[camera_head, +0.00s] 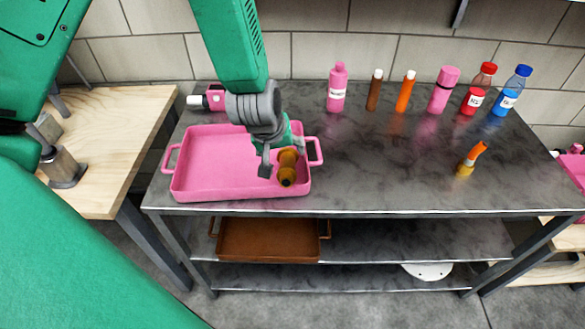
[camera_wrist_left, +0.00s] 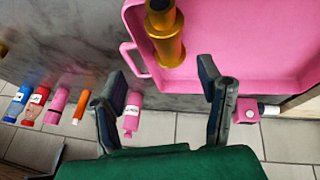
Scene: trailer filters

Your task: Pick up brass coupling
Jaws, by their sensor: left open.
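The brass coupling (camera_head: 287,168) is in the right part of the pink tray (camera_head: 212,194) on the metal table. It also shows in the left wrist view (camera_wrist_left: 168,46), gold with a wider collar, beyond the fingertips. My left gripper (camera_head: 283,160) is open over the tray's right side, its fingers on either side of the coupling in the head view. In the left wrist view the open gripper (camera_wrist_left: 163,78) has nothing between its fingers, and the coupling lies just past them. My right gripper is not in view.
Several bottles and tubes stand along the back, including a pink bottle (camera_head: 337,90) and a blue one (camera_head: 510,92). An orange-tipped item (camera_head: 471,160) stands at the right. A pink device (camera_head: 215,97) sits behind the tray. The table's middle (camera_head: 390,160) is clear.

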